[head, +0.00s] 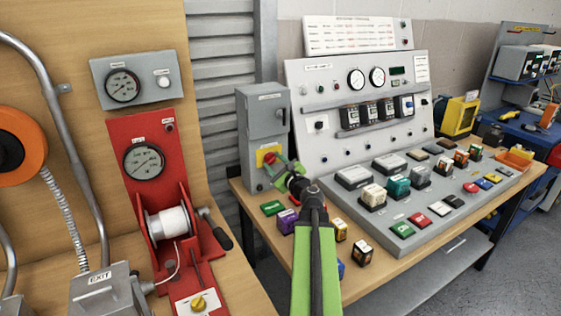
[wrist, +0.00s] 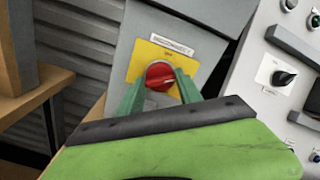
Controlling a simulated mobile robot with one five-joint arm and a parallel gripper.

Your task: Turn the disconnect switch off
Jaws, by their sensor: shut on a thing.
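The disconnect switch is a red rotary knob (wrist: 159,75) on a yellow plate (wrist: 146,54), on the front of a grey box (head: 262,115) with a label above the plate. In the wrist view my gripper (wrist: 161,83) has its two green fingers on either side of the knob, shut on it. The white mark on the knob's face looks close to level. The lower part of the plate is partly hidden by the fingers. In the head view my green arm reaches up to the box, and the gripper hides part of the plate and knob.
A sloped grey control panel (head: 345,92) with gauges and switches stands just right of the box. Coloured blocks, including a green one (head: 272,207) and a purple one (head: 287,220), lie on the bench around my arm. A red winch stand (head: 150,130) is to the left.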

